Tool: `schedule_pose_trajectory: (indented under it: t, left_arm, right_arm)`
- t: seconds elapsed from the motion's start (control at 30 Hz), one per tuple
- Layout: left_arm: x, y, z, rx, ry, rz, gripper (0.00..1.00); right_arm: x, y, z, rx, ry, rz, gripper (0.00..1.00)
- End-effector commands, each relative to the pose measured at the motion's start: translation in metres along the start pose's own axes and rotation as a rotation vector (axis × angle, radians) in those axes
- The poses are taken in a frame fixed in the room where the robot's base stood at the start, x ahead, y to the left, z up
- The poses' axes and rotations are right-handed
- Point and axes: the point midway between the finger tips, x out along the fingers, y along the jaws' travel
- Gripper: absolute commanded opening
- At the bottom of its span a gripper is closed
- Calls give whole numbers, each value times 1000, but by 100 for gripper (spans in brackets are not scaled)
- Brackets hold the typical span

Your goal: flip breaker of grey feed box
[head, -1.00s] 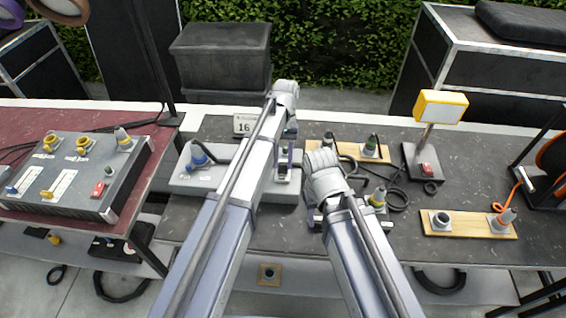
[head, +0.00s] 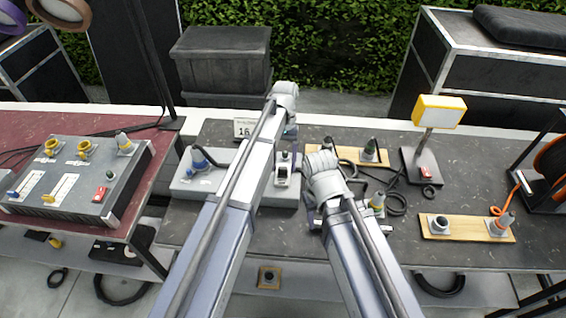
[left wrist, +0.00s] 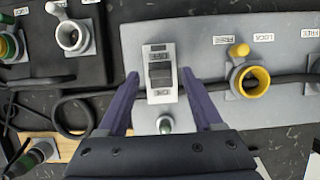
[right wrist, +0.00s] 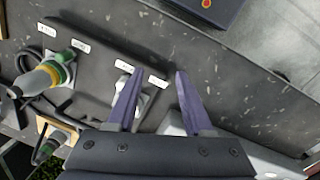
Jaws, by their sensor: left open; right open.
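The grey feed box (head: 185,185) lies on the dark table, partly hidden by my left arm. Its breaker (head: 281,175), a light plate with a dark rocker, shows at the box's right end. In the left wrist view the breaker (left wrist: 160,72) appears between the fingers of my open left gripper (left wrist: 160,77), which holds nothing. A small green lamp (left wrist: 165,124) is beside the breaker. In the head view my left gripper (head: 290,134) is mostly hidden by its arm. My right gripper (right wrist: 160,74) is open and empty, above a dark box (right wrist: 100,65) with a grey inlet.
Yellow (left wrist: 254,82) and blue (head: 197,158) connectors stand on the feed box. A black cable (head: 397,195) loops right of it. A wooden board (head: 465,228) and a yellow lamp (head: 440,110) stand at the right. A control box (head: 125,180) sits on the left table.

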Motion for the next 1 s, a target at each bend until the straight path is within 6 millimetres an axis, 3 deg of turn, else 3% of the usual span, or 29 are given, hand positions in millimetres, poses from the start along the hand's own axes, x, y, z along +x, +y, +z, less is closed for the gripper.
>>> schedule_pose_trajectory:
  t: [0.43, 0.87, 1.0]
  left_arm:
    - [-62, 0, 1, 0, 0, 0, 68]
    - [-66, 0, 1, 0, 3, 0, 68]
    - [-60, -1, 20, -1, 101, -1, 68]
  right_arm:
    - [-58, 6, 3, -2, 0, 0, 51]
    - [-61, 6, 4, -2, 0, 0, 51]
    - [-70, 7, 4, -2, 0, 0, 51]
